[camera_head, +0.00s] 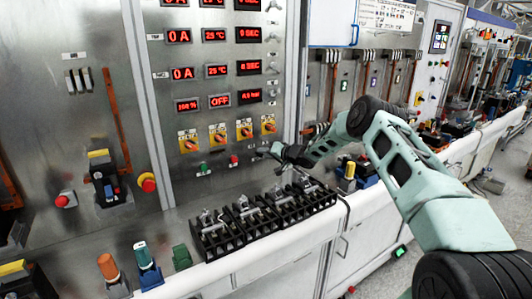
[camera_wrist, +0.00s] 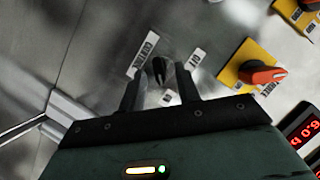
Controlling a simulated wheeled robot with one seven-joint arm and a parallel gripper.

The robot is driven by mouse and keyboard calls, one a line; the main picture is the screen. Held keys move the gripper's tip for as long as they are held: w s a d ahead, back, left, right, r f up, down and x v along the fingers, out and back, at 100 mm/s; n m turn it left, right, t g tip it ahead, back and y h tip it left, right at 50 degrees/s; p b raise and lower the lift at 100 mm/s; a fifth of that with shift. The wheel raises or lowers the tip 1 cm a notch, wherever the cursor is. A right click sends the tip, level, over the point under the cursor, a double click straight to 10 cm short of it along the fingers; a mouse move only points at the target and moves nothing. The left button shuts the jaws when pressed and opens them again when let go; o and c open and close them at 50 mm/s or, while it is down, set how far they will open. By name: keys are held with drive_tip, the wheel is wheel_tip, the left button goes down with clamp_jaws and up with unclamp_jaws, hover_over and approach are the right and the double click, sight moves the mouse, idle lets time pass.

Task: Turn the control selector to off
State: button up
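The control selector (camera_wrist: 160,72) is a small black knob on the metal panel in the wrist view. White labels sit around it, one reading like CONTROL (camera_wrist: 144,52), with smaller ones to its right (camera_wrist: 195,60) and below it (camera_wrist: 167,97). Which label the knob points at is unclear. My gripper (camera_wrist: 159,78) is open, one finger on each side of the knob; whether either finger touches it cannot be told. In the head view my gripper (camera_head: 277,151) is at the panel, below the rightmost orange switch, and the selector cannot be made out there.
Orange-handled switches on yellow plates (camera_head: 218,134) line the panel above my gripper; one (camera_wrist: 262,76) is close at right in the wrist view. A green button (camera_head: 204,168) and a red button (camera_head: 234,160) are to the left. Black breaker blocks (camera_head: 211,241) stand on the ledge below.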

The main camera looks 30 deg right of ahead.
clamp_jaws()
